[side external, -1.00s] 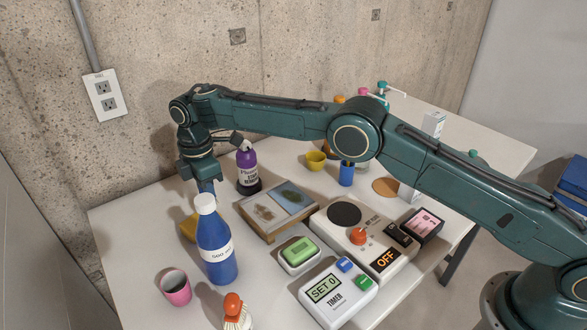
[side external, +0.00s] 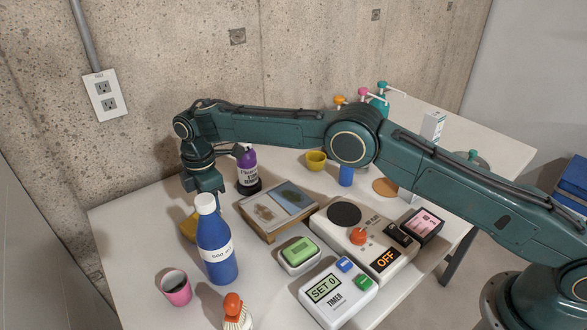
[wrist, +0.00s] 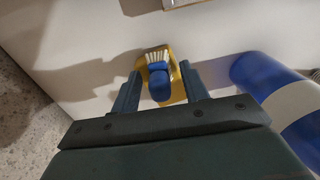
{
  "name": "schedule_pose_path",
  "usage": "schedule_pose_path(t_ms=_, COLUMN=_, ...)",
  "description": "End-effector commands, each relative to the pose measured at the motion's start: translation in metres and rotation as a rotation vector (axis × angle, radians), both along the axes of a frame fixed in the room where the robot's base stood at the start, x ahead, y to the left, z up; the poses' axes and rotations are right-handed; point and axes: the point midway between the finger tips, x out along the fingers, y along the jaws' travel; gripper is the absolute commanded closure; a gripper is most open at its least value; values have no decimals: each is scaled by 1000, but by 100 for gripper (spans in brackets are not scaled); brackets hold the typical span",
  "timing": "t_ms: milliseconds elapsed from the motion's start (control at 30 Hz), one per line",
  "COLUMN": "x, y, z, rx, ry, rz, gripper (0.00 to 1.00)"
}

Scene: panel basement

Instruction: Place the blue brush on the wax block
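The blue brush (wrist: 159,86), with pale bristles, shows in the wrist view over the yellow wax block (wrist: 176,87). Whether it rests on the block cannot be told for certain. My gripper (wrist: 161,70) is open, with one finger on each side of the brush and a gap on both sides. In the side view the wax block (side external: 188,228) is partly hidden behind the blue bottle. My gripper (side external: 207,190) points down above it, its fingertips partly hidden by the bottle cap. The brush cannot be made out there.
The blue bottle (side external: 217,250) stands close beside my gripper and the block. A purple bottle (side external: 247,170) is behind, and a framed picture (side external: 277,212) lies to the right. A pink cup (side external: 175,287) is in front. The table left of the block is clear.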

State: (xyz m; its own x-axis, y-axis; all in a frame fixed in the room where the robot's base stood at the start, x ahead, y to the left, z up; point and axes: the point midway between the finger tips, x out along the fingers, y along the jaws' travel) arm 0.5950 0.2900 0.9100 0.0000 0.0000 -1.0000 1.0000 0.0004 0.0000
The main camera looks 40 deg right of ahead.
Motion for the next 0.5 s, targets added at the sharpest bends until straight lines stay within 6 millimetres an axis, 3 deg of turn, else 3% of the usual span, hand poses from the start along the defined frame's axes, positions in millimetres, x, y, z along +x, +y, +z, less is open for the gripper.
schedule_pose_path(t_ms=267, x=0, y=0, z=4, rx=1, ry=-2, rz=0, gripper=55)
schedule_pose_path(t_ms=500, x=1, y=0, z=27, rx=2, ry=-4, rz=0, gripper=55)
